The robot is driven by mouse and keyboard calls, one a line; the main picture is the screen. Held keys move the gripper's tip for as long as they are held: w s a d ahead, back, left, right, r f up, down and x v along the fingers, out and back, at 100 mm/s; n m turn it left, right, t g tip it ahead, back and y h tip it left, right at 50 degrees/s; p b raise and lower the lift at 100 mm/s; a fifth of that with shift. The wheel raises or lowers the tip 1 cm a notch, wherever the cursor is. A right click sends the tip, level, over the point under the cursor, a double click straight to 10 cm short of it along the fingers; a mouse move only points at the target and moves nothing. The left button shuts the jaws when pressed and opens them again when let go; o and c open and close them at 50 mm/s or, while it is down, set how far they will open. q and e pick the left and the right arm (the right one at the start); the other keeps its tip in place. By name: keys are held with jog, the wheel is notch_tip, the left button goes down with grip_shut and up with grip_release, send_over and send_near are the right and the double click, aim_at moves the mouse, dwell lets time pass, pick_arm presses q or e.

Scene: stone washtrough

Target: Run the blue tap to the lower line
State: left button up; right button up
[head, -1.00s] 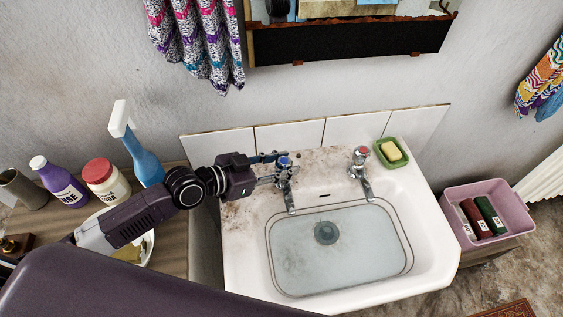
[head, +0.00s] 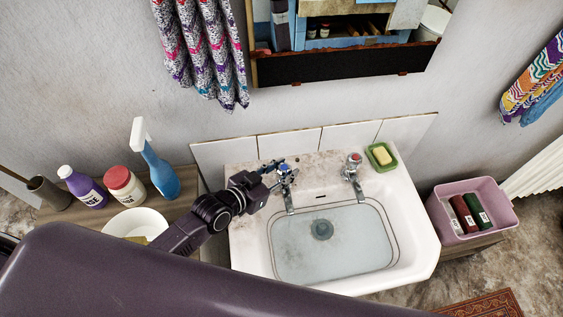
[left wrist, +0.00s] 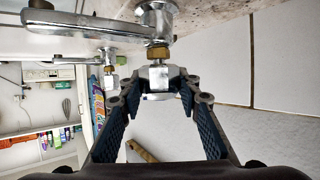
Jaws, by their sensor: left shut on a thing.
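The blue tap (head: 286,178), chrome with a blue-marked top, stands at the back left of the white basin (head: 415,245). My left gripper (head: 278,171) is shut on its handle; the left wrist view shows the fingers (left wrist: 160,88) around the chrome tap head, below a brass collar. Pale, clear water (head: 345,245) stands in the basin. Thin dark lines run around the inner wall near the water's edge; I cannot tell exactly how the surface sits against the lower one. The round drain (head: 321,230) shows through the water. No stream is clearly visible. My right gripper is out of view.
A red-marked tap (head: 352,172) and a green soap dish (head: 382,156) stand to the right. Bottles, including a blue spray bottle (head: 161,178), and a white bowl (head: 134,225) stand left beside my arm.

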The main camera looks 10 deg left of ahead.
pick_arm(q)
jog(key=shift+w+a+r, duration=0.15)
jog(key=shift+w+r, duration=0.1)
jog(key=shift+r, duration=0.05)
jog(key=o, duration=1)
jog(key=shift+c, duration=0.2)
jog(key=shift+o, duration=1)
jog(key=shift+f, duration=0.1)
jog(key=shift+s+f, duration=0.1)
jog(key=v, duration=1.2)
